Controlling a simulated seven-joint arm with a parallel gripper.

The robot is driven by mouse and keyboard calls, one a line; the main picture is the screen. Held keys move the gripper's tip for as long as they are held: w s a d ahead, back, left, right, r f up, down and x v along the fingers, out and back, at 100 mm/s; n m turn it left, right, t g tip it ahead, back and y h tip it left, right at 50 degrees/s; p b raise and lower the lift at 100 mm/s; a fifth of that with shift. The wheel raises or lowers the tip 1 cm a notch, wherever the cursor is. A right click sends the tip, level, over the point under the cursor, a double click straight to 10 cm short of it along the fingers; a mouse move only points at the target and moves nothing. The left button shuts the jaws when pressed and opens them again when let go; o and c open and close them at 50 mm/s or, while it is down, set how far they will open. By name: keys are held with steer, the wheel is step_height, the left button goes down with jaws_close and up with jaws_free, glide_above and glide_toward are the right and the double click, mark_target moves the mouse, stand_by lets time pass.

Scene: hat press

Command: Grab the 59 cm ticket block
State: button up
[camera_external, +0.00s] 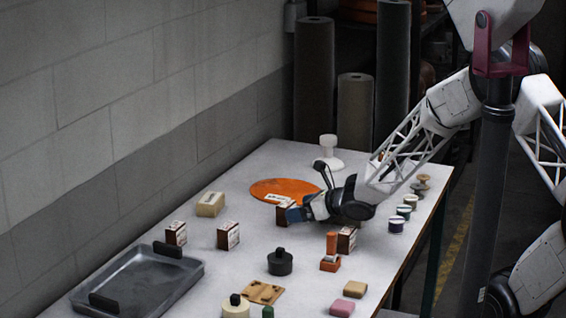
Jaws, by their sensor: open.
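Several small brown-and-white blocks stand on the table, and their printed numbers are too small to read, so I cannot tell which is the 59 cm ticket block. One block (283,215) is right at my gripper (297,214), partly hidden by it. Another block (347,240) stands just right of and below the gripper. Two more blocks, one at centre left (228,236) and one farther left (176,233), stand apart from it. My gripper is low over the table, pointing left, and open. Whether its fingers straddle the nearest block is unclear.
An orange disc (270,188) lies behind the gripper. A grey tray (140,285) is at front left. An orange stamp-like thing (330,252), a black knobbed weight (280,263) and spools (397,224) stand nearby. A white stand (328,150) is at the back.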

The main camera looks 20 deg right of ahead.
mark_target(286, 203)
steer(key=shift+x, duration=2.6)
steer(key=c, duration=1)
steer(key=shift+r, duration=0.1)
steer(key=shift+r, duration=4.95)
